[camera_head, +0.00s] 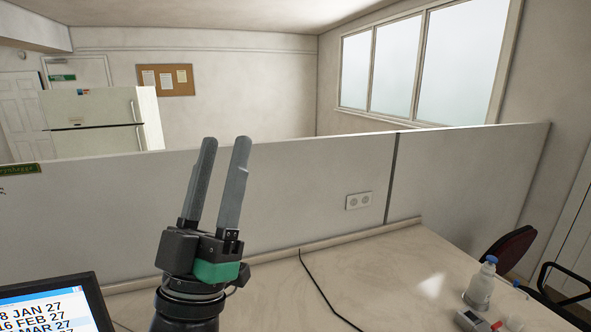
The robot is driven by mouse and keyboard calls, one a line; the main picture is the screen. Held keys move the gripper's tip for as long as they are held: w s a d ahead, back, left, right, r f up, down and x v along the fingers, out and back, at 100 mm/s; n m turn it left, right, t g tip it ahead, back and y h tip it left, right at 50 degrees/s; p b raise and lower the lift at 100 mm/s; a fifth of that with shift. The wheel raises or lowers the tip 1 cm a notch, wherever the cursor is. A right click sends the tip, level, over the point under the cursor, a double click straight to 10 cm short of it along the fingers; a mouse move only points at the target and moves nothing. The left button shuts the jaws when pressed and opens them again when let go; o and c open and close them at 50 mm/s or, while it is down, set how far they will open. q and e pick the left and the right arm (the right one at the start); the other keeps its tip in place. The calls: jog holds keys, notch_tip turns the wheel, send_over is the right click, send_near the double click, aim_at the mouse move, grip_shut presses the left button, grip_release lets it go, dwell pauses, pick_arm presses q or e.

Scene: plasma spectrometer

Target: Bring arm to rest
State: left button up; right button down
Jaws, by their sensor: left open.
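My left gripper (226,141) stands upright in the head view, left of the middle, with its grey fingers pointing up in front of the partition. The fingers are parallel with a gap between them, and nothing is held. It is raised above the bench (400,262) and touches nothing that I can see. My right gripper is not in this view.
A monitor (50,308) with dates on its screen is at the lower left. A wash bottle (480,284) and a small device (470,320) are at the lower right. A partition (300,182) closes the back. A dark cable (318,283) crosses the bench, whose middle is mostly clear.

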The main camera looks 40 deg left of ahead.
pick_arm(q)
jog(key=d+r+m+h, duration=0.3)
jog(key=d+m+h, duration=0.5)
jog(key=d+h, duration=0.45)
notch_tip(320, 180, up, 19)
jog(key=a+h+p, duration=0.1)
jog(key=h+p, duration=0.1)
jog(key=p, duration=1.7)
jog(key=shift+a+t, duration=0.15)
jog(key=shift+t, duration=0.25)
